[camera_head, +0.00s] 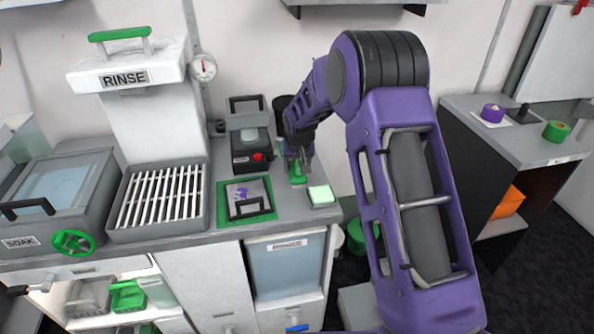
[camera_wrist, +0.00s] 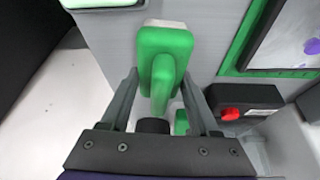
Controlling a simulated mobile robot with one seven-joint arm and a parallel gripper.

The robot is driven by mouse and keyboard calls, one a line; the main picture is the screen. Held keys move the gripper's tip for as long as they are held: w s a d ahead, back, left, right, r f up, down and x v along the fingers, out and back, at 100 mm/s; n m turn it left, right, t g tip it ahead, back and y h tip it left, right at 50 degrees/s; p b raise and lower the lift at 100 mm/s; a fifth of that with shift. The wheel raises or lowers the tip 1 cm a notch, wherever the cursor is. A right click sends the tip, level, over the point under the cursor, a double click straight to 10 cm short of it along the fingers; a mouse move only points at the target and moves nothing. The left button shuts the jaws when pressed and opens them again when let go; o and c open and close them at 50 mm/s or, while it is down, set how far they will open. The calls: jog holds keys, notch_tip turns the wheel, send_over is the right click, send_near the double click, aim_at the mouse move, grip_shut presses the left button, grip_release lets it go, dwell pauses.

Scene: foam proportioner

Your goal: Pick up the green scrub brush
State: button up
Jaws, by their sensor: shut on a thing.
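The green scrub brush (camera_head: 297,173) is at the right part of the grey counter, partly hidden behind my gripper (camera_head: 303,158). In the wrist view the brush (camera_wrist: 164,42) has a green block with a pale strip at its far edge and a green handle towards me. My gripper (camera_wrist: 160,82) points down and is shut on the brush, with one finger on each side of the handle. I cannot tell whether the brush touches the counter.
A pale green-white block (camera_head: 321,196) lies just right of the brush at the counter edge. A grey device with a red button (camera_head: 258,156) stands to the left. A green-framed panel (camera_head: 247,197) and a slatted rack (camera_head: 160,197) lie further left.

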jog(key=shift+s+r, duration=0.3)
jog(key=shift+r, duration=0.05)
jog(key=s+r, duration=0.2)
jog(key=s, duration=0.2)
jog(key=s+d+r, duration=0.1)
jog(key=s+r, duration=0.2)
jog(key=s, duration=0.2)
jog(key=s+r, duration=0.2)
jog(key=s, duration=0.2)
jog(key=shift+s+d+r, duration=0.15)
jog(key=shift+d, duration=0.05)
